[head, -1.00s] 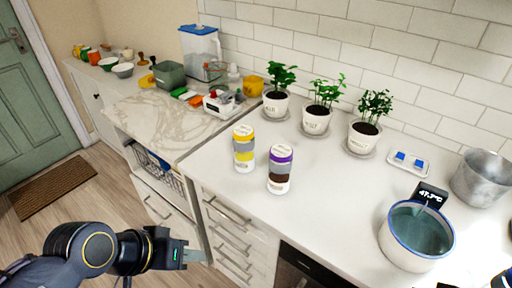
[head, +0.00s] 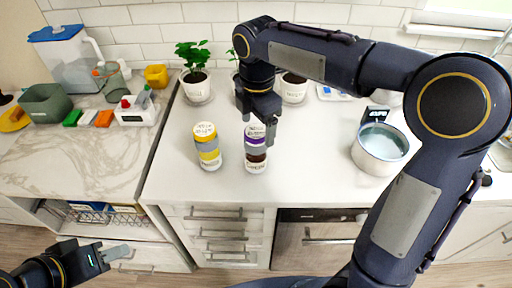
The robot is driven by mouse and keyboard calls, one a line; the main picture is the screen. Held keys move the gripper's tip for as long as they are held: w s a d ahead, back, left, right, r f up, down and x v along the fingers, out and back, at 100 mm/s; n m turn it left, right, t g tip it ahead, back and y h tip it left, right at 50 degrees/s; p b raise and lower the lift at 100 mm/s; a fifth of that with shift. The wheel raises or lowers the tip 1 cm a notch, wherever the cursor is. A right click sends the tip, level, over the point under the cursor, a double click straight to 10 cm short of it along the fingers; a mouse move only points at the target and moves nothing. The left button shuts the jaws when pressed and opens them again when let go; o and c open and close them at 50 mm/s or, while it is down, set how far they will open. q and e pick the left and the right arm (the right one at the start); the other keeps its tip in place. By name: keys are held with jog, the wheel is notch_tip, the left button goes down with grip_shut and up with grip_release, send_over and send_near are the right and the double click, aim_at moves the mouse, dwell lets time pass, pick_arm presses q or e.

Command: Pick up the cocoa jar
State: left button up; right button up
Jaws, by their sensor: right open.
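Two banded jars stand upright on the white counter (head: 300,180). One, likely the cocoa jar (head: 256,163), has purple, grey and dark brown bands; its label is too small to read surely. The other, a yellow and grey jar (head: 208,152), stands just left of it. My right gripper (head: 265,134) is open and points down at the top of the purple and brown jar, hiding part of its upper side. I cannot tell whether the fingers touch it. My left gripper (head: 118,252) is low at the left, away from the jars; its jaw gap is not clear.
A potted plant (head: 197,86) and other pots stand behind the jars, partly hidden by my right arm. A pot of liquid (head: 380,150) is to the right. A kitchen scale (head: 138,112) and a green bin (head: 47,103) are left. The counter in front is clear.

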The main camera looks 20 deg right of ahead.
aim_at(256, 150)
jog(key=f, duration=0.7)
jog(key=shift+w+a, duration=0.1)
jog(key=shift+w, duration=0.25)
jog(key=shift+r, duration=0.1)
jog(key=c, duration=1.1)
jog(key=shift+c, duration=0.7)
jog(key=shift+r, duration=0.15)
